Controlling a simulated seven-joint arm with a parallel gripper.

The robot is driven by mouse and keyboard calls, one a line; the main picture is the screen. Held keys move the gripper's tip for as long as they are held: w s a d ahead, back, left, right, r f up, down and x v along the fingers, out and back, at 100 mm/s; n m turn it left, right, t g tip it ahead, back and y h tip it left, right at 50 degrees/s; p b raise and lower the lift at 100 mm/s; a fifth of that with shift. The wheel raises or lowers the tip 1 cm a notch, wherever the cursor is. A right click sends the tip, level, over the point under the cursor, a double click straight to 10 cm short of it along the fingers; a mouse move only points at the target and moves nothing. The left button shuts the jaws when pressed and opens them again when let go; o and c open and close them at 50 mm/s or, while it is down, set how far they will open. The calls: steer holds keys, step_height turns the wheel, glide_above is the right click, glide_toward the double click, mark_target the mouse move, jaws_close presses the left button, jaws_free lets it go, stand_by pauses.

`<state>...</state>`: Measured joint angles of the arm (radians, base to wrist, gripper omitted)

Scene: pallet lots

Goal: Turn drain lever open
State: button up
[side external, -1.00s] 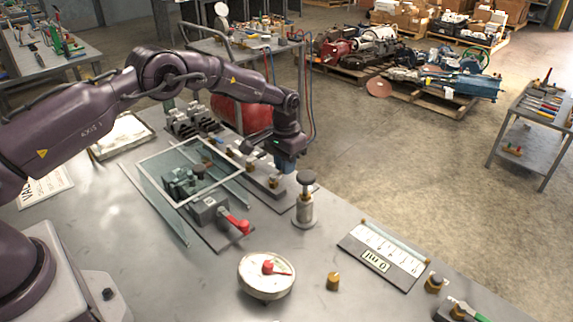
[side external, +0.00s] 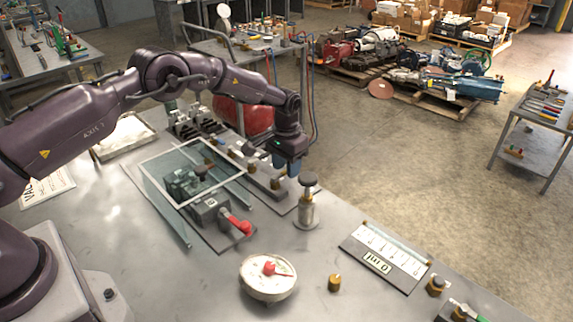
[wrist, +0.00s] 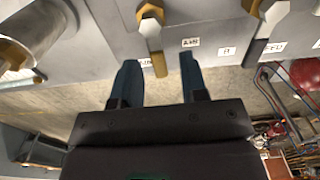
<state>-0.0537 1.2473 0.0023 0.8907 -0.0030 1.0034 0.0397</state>
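In the wrist view, a small valve lever (wrist: 155,42) with a brass hub and a tan tip stands on a grey block. Its tip lies between the two blue fingers of my gripper (wrist: 158,64). The fingers are apart, with a gap visible on both sides of the lever. Small white labels (wrist: 190,42) sit beside the levers, too small to read surely; one is partly hidden by the left finger. In the side view my gripper (side external: 289,168) hangs at the far end of the valve row (side external: 252,168), and its fingertips are hard to make out.
A second lever (wrist: 262,32) with a dark tip is right of the first in the wrist view. A metal cylinder (wrist: 35,35) is at left. In the side view, a knobbed post (side external: 307,205), red-handled lever (side external: 238,224), glass-framed guard (side external: 165,160) and gauge (side external: 268,290) stand nearby.

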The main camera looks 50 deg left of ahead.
mark_target(280, 175)
step_height(280, 175, up, 13)
stand_by(0.4)
steer(key=s+d+r+t, duration=0.1)
steer(key=s+r, duration=0.4)
steer(key=s, duration=0.7)
steer(key=s+d+r+t, duration=0.1)
steer(key=s+r, duration=0.5)
steer(key=s, duration=0.6)
steer(key=s+d+r+t, duration=0.1)
steer(key=s+r+t, duration=0.2)
steer(key=s, duration=0.9)
steer(key=shift+s+r+t, duration=0.2)
steer(key=shift+r+t, duration=0.1)
steer(key=shift+r, duration=1.25)
